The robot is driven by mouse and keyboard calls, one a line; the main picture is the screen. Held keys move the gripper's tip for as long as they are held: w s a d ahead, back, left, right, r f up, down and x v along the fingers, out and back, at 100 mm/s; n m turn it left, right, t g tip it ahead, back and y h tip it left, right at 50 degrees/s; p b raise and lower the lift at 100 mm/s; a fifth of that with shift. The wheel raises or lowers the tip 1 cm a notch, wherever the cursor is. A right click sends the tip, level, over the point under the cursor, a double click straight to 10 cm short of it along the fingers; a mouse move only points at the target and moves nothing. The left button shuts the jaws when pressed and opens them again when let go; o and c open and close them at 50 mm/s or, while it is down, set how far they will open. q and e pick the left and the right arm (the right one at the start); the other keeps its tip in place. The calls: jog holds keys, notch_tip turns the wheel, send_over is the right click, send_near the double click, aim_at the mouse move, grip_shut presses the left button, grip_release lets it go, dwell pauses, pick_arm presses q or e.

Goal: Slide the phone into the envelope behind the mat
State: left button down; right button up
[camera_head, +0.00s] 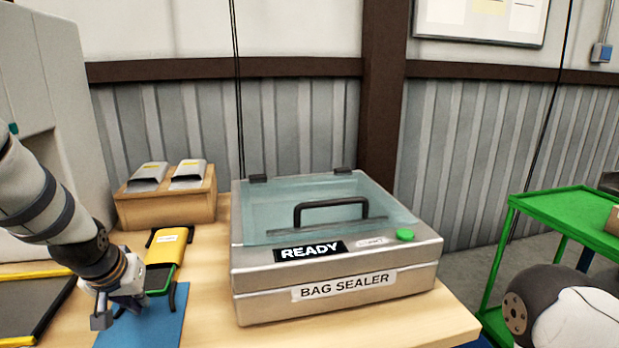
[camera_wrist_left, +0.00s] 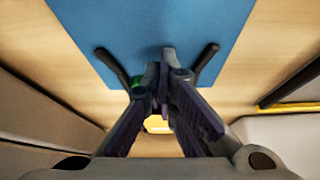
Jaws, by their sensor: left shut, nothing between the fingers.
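The yellow envelope (camera_head: 166,247) lies behind the blue mat (camera_head: 160,328), and a bit of its yellow shows between my fingers in the left wrist view (camera_wrist_left: 157,124). A green-edged dark slab, which looks like the phone (camera_head: 161,279), lies at the envelope's near end; how far it is inside I cannot tell. A sliver of its green shows beside my fingers (camera_wrist_left: 136,82). My left gripper (camera_head: 126,306) is shut and empty, low over the mat, on the near side of the phone. Whether it touches the phone is hidden. My right gripper is out of view.
Black guide bars flank the phone, the right one (camera_wrist_left: 206,62) clear in the wrist view. A bag sealer (camera_head: 335,250) fills the table's middle. A wooden box (camera_head: 165,210) holding grey pouches stands behind the envelope. A black, yellow-edged tray (camera_head: 30,310) lies left. A green cart (camera_head: 560,210) stands right.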

aim_at(153, 278)
pick_arm(q)
jog(key=shift+w, duration=0.1)
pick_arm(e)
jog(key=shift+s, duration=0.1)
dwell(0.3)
